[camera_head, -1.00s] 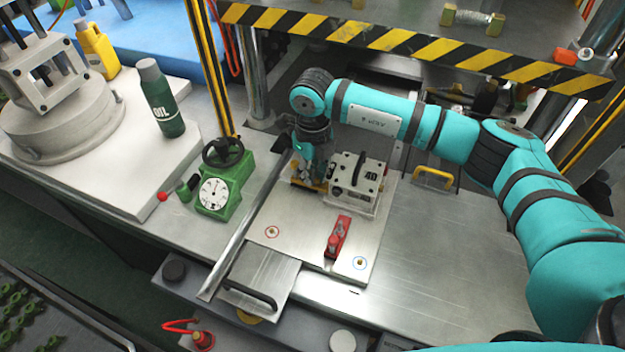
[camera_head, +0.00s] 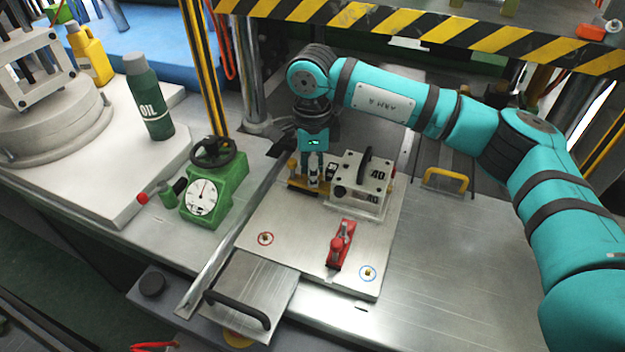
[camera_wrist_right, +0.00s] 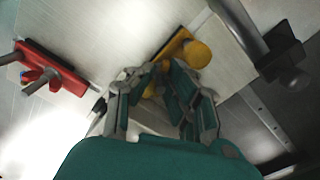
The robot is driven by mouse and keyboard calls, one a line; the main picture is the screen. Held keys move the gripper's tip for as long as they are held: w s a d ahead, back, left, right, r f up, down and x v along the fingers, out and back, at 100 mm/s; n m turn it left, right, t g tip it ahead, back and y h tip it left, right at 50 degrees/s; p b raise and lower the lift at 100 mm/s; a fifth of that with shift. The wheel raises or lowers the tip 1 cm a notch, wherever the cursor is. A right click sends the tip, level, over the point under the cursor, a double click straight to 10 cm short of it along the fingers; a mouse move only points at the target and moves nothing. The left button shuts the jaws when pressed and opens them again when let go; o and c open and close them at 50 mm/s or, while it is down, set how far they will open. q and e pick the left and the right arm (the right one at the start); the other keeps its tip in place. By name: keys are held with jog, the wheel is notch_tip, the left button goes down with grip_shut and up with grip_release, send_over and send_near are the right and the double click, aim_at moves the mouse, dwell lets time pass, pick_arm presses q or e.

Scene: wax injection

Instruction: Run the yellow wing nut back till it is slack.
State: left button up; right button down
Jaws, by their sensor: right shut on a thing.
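My right gripper (camera_head: 313,182) points down at the yellow clamp bar (camera_head: 300,187), just left of the metal mould block (camera_head: 362,182) marked 40. It also shows in the right wrist view (camera_wrist_right: 160,82), its fingers closed in around a small yellow part, which I take to be the wing nut (camera_wrist_right: 150,90). The fingers hide most of that part, so its turn and its gap to the bar cannot be told. A round yellow knob (camera_wrist_right: 198,54) stands on the bar's other end, outside the fingers. My left gripper is not in view.
A green dial gauge with handwheel (camera_head: 213,190) is to the left. A striped press beam (camera_head: 440,28) crosses above.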

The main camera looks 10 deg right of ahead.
jog(key=shift+f+n+b, duration=0.1)
jog(key=shift+n+b, duration=0.5)
jog(key=shift+n, duration=0.4)
jog(key=c, duration=1.3)
grip_release()
notch_tip(320, 180, up, 12)
jog(key=shift+r, duration=0.1)
